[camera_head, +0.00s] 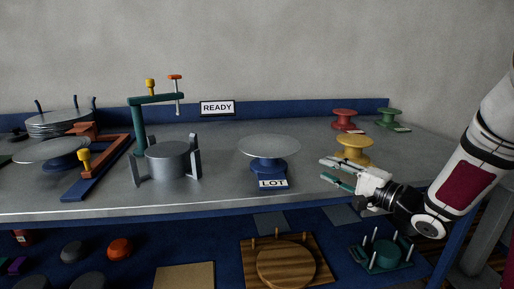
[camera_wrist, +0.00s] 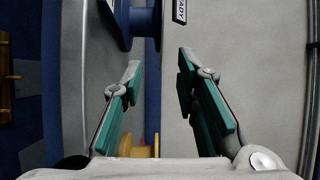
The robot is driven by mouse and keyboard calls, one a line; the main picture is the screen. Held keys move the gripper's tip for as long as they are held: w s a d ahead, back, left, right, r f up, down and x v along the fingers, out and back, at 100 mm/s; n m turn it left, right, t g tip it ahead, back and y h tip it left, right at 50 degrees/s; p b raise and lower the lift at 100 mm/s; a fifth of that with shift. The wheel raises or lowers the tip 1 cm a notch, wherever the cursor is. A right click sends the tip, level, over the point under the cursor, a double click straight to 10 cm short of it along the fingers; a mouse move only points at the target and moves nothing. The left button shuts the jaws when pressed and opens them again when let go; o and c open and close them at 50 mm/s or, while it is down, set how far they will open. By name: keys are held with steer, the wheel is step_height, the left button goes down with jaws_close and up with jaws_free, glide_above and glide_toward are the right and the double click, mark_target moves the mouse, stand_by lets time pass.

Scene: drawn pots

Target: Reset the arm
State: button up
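My gripper (camera_head: 340,174) is at the right of the table in the head view, pointing left, in front of the yellow spool-shaped stand (camera_head: 354,152). In the wrist view my gripper (camera_wrist: 158,80) has its two green-padded fingers spread wide apart. Nothing is between the fingertips. My white arm reaches in from the right edge. The table (camera_head: 320,203) lies under and behind the gripper.
A round grey plate on a blue stand (camera_head: 268,150) marked LOT is left of my gripper. A grey cylinder (camera_head: 168,163) stands further left beside a green post (camera_head: 138,125). Red (camera_head: 344,119) and green (camera_head: 389,117) spools are behind. A lower shelf holds a wooden board (camera_head: 286,268).

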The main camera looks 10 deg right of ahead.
steer(key=s+d+r+n+g+h, duration=0.2)
steer(key=s+n+g+h, duration=0.4)
steer(key=s+h, duration=0.7)
steer(key=s+a+f+n+g+y, duration=0.1)
steer(key=s+a+n+g+y, duration=0.25)
steer(key=s, duration=0.85)
steer(key=s+a+f+n+g, duration=0.2)
steer(key=s+a+g, duration=0.4)
steer(key=s, duration=0.7)
step_height(320, 180, up, 18)
steer(key=a+t+p, duration=0.1)
steer(key=t+p, duration=0.3)
steer(key=p, duration=1.3)
steer(key=shift+s+a+r, duration=0.25)
steer(key=shift+s, duration=0.05)
